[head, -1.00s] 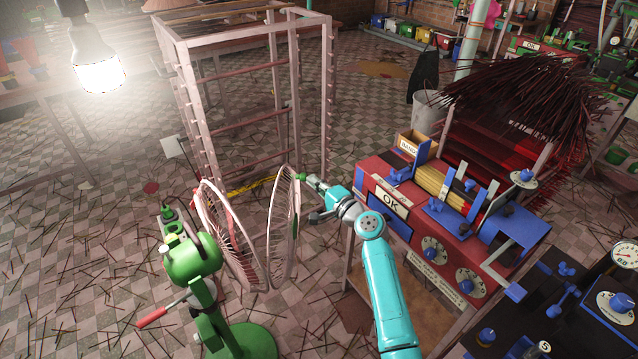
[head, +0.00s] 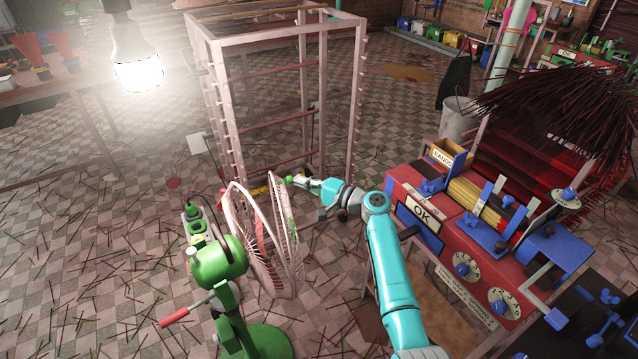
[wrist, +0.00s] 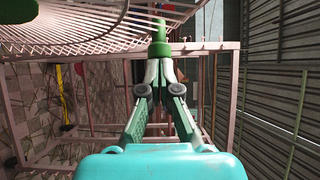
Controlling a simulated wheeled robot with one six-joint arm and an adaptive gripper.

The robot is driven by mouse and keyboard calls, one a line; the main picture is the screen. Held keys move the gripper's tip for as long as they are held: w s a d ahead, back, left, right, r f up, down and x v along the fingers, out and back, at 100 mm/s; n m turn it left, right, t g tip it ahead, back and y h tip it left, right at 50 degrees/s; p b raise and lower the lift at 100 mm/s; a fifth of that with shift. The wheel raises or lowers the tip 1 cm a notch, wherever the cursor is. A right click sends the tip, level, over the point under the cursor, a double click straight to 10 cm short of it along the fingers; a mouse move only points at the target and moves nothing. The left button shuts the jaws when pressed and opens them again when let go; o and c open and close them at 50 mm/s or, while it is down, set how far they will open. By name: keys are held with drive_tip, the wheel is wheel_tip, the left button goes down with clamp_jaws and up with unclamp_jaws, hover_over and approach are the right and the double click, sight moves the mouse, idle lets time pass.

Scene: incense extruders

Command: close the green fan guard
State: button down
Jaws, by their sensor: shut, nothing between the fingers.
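The green fan (head: 218,264) stands at the lower left on a round green base. Its rear cage (head: 243,232) is fixed in front of the motor. The front guard (head: 284,236) is swung partly open, with a narrow gap between it and the rear cage. A green knob (head: 289,179) sits at the guard's upper edge; it also shows in the wrist view (wrist: 160,45). My gripper (head: 302,182) is shut and empty, its tips at the knob on the guard's outer side. In the wrist view, the fingertips (wrist: 158,66) appear to touch the knob; exact contact is unclear.
A tall pinkish rack (head: 225,100) stands just behind the fan and gripper. A red and blue extruder machine (head: 455,248) stands right of my arm. A lit bulb (head: 137,72) hangs at upper left. The floor left of the fan is open, strewn with sticks.

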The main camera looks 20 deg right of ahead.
drive_tip(key=w+a+n+g+y, duration=0.1)
drive_tip(key=a+n+g+y, duration=0.1)
drive_tip(key=a, duration=0.8)
drive_tip(key=shift+n+g, duration=0.3)
drive_tip(key=shift+g, duration=0.3)
drive_tip(key=shift+a+f, duration=0.1)
